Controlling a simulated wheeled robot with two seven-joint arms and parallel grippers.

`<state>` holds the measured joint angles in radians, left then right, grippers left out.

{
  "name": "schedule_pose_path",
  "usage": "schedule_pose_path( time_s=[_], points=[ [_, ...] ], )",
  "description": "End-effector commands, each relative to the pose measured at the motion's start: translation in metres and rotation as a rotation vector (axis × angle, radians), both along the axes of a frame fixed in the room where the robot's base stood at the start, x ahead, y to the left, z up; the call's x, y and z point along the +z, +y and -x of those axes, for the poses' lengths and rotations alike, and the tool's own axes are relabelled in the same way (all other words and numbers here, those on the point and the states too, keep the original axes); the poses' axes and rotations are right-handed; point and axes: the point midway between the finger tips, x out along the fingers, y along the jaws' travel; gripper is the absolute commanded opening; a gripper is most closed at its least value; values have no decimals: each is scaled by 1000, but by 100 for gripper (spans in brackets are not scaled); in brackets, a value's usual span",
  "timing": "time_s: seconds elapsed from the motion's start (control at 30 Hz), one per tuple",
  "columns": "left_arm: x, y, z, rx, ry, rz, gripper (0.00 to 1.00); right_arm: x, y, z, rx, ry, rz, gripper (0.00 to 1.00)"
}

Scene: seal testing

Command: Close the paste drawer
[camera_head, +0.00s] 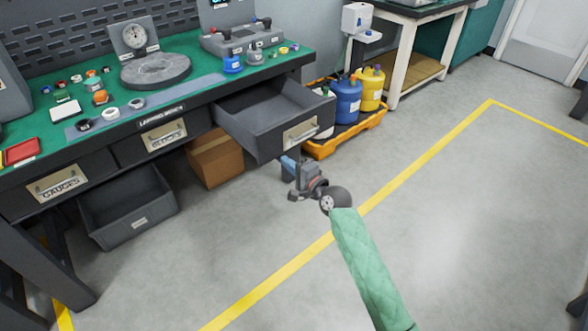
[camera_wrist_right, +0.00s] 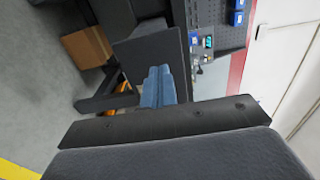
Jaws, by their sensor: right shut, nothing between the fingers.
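The open drawer (camera_head: 265,112) at the right end of the green-topped bench is pulled well out and looks empty inside. Its front has a pale handle (camera_head: 300,132) and a label too small to read, so I cannot confirm it is the paste drawer. My right gripper (camera_head: 288,164) is just below and in front of that drawer front, with blue fingers shut and empty. In the right wrist view the blue fingers (camera_wrist_right: 158,88) are together, beside a dark panel that appears to be the drawer front (camera_wrist_right: 152,60). Contact with it cannot be told. My left gripper is out of view.
Drawers labelled GAUGES (camera_head: 57,184) and BLOCKS (camera_head: 165,137) are shut. A grey bin (camera_head: 125,210) and a cardboard box (camera_head: 215,158) sit under the bench. An orange tray (camera_head: 345,135) with blue and yellow jugs stands behind the open drawer. The floor in front is clear.

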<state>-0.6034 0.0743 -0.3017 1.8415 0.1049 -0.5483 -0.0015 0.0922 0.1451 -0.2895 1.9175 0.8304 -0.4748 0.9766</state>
Motion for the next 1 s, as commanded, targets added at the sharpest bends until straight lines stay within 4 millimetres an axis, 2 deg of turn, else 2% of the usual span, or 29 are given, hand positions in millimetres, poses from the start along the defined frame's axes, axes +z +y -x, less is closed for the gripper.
schedule_pose_path(
  time_s=[0.3, 0.5, 0.7, 1.0],
  points=[
    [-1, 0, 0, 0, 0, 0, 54, 0, 34, -46, 0, -2, 1, 0],
    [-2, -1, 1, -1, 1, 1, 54, -1, 48, -66, 0, 0, 1, 0],
    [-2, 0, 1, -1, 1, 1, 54, -1, 54, -74, 0, 0, 2, 0],
    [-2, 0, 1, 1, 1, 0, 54, -1, 55, -75, 0, 0, 2, 0]
  ],
)
